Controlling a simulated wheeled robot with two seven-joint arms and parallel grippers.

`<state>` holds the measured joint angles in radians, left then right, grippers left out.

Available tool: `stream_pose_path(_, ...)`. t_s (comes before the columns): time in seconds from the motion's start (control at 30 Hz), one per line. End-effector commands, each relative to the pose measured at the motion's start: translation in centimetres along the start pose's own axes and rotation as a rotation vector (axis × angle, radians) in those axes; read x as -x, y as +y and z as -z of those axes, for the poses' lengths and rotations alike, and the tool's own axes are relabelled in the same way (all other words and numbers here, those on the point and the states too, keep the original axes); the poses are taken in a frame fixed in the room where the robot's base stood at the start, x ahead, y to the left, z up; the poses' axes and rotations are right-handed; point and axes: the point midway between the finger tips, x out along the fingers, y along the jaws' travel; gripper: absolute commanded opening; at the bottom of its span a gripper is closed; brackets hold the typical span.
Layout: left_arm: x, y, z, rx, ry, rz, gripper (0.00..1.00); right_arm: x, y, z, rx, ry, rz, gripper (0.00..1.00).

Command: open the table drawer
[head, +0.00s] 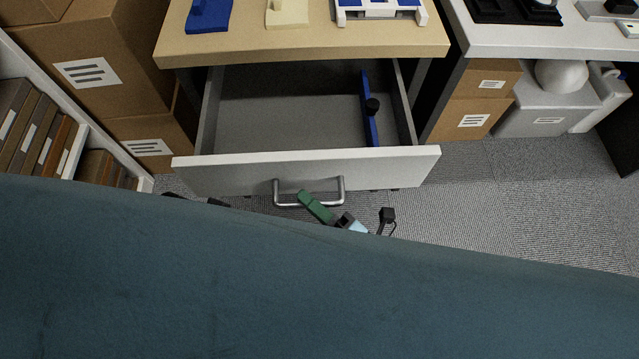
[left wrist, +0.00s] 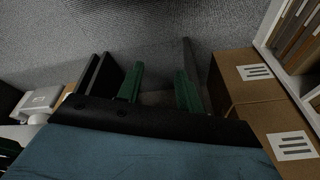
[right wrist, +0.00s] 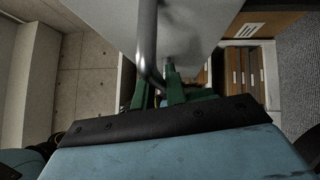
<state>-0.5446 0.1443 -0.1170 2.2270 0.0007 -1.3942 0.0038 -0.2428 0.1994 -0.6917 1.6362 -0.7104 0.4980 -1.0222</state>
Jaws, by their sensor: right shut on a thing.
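The table drawer (head: 290,110) is pulled well out from under the wooden table top (head: 320,40), and its inside shows. Its pale front (head: 225,172) carries a metal bar handle (head: 290,204), which also shows close up in the right wrist view (right wrist: 147,40). My right gripper (head: 303,196) has green fingers and is shut on the handle; in the right wrist view its fingers (right wrist: 158,80) meet around the lower part of the bar. My left gripper (left wrist: 160,82) is open and empty above the carpet, its green fingers apart.
Cardboard boxes (head: 85,60) stand left, beside a shelf (head: 75,150) of binders. More boxes (head: 475,98) and a second table (head: 540,38) stand right. Carpet (head: 520,200) at the right is clear.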

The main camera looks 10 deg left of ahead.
Motion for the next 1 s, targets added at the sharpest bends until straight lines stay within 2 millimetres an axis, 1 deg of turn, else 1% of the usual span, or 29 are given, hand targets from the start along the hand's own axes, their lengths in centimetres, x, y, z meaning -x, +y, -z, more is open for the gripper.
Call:
stream_pose_path(0.33,-0.1,0.0,0.0,0.000,0.000,0.000,0.36,0.1,0.0,0.1,0.002,0.002,-0.001,0.00)
stream_pose_path(0.37,-0.1,0.0,0.0,0.000,0.000,0.000,0.36,0.1,0.0,0.1,0.002,0.002,-0.001,0.17)
stream_pose_path(0.5,-0.1,0.0,0.0,0.000,0.000,0.000,0.36,0.1,0.0,0.1,0.002,0.001,-0.001,0.35)
stream_pose_path(0.77,-0.1,0.0,0.0,0.000,0.000,0.000,0.36,0.1,0.0,0.1,0.001,0.001,0.000,0.35)
stream_pose_path(0.83,0.0,0.0,0.0,0.000,0.001,0.000,0.36,0.4,0.0,0.1,0.001,0.001,0.000,0.35)
stream_pose_path(0.93,0.1,0.0,0.1,0.000,0.004,0.000,0.36,1.4,0.0,0.1,-0.001,0.001,0.003,0.35)
stream_pose_path(1.0,-0.1,0.0,0.0,0.000,0.003,0.000,0.36,2.6,0.0,0.1,0.001,0.001,0.003,0.35)
